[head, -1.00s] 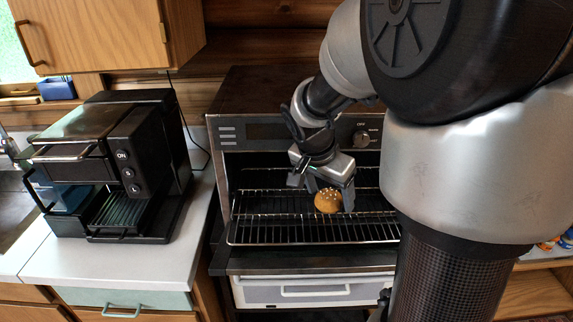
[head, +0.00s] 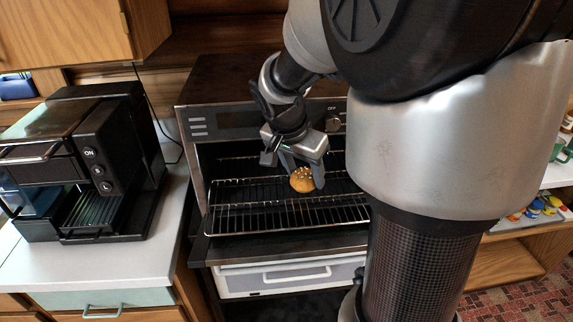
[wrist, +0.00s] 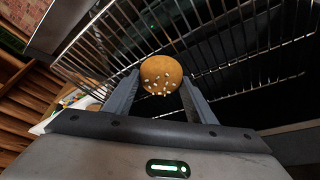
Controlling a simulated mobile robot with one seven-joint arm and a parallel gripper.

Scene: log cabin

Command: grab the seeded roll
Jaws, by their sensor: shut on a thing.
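The seeded roll (head: 303,180) is a small round golden bun with pale seeds on top. It sits between the fingers of my gripper (head: 301,181), over the wire rack (head: 250,217) of the open oven. In the wrist view the roll (wrist: 161,74) is at the tips of the two fingers of my gripper (wrist: 160,88), which are shut on it. The rack's bars (wrist: 215,42) show behind the roll. I cannot tell whether the roll still touches the rack.
The oven (head: 240,120) surrounds the rack at the back and sides. A black coffee machine (head: 85,165) stands on the white counter (head: 110,262) to the left. A shelf with small colourful items (head: 540,207) is at the right.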

